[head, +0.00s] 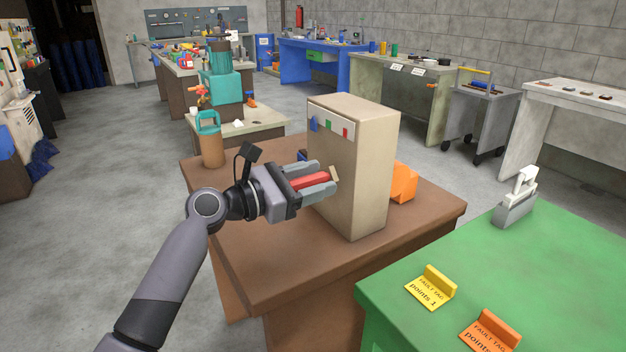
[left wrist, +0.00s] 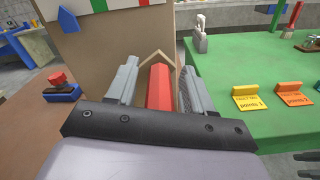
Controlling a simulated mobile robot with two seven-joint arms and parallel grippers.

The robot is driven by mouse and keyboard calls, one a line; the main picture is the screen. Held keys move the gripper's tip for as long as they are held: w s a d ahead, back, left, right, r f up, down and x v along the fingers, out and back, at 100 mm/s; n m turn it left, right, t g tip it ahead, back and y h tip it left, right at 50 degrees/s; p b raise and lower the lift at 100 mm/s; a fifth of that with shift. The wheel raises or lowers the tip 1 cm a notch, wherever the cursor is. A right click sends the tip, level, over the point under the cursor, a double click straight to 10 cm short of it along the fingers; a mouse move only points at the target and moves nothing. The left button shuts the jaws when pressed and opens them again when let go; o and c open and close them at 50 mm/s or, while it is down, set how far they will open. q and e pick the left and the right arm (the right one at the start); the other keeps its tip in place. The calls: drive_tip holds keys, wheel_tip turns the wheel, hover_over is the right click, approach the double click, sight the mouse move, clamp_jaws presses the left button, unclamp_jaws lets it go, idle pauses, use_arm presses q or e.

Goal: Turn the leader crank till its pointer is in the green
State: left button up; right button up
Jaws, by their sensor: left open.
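A beige box-shaped cabinet (head: 370,165) stands on the brown table. Its upper front carries a white strip (head: 331,121) with blue, green and red marks. A red bar (left wrist: 159,88), apparently the crank's handle, sticks out from the cabinet front. A tan pointed piece (left wrist: 152,52) shows at its far end, and also in the head view (head: 335,174); I cannot tell whether this is the pointer. My left gripper (head: 325,180) is open, with its fingers on either side of the red bar and gaps visible in the left wrist view (left wrist: 158,78).
The brown table (head: 240,255) is clear in front. An orange block (head: 403,182) lies behind the cabinet, and a brown canister (head: 211,150) stands at the back left corner. A green table (head: 560,270) at right holds yellow (head: 432,287) and orange (head: 490,332) tags.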

use_arm(q)
clamp_jaws()
use_arm(e)
drive_tip(key=shift+r, duration=0.1)
use_arm(q)
drive_tip(key=shift+s+d+f+m, duration=0.2)
drive_tip(key=shift+f+m, duration=0.15)
drive_tip(key=shift+m, duration=0.2)
drive_tip(key=shift+s+d+f+m, duration=0.15)
drive_tip(key=shift+f+m, duration=0.2)
drive_tip(key=shift+m, duration=0.2)
drive_tip(key=f+m+b, duration=0.2)
drive_tip(key=m, duration=0.1)
drive_tip(key=s+f+m+b, duration=0.1)
drive_tip(key=shift+d+f+m, duration=0.2)
drive_tip(key=shift+d+m, duration=0.05)
drive_tip(key=shift+m, duration=0.15)
use_arm(e)
drive_tip(key=shift+w+a+f, duration=0.1)
drive_tip(key=shift+a+f, duration=0.1)
drive_tip(key=shift+f, duration=0.3)
drive_tip(key=shift+w+a+f, duration=0.1)
drive_tip(key=shift+a+f, duration=0.1)
drive_tip(key=shift+f, duration=0.3)
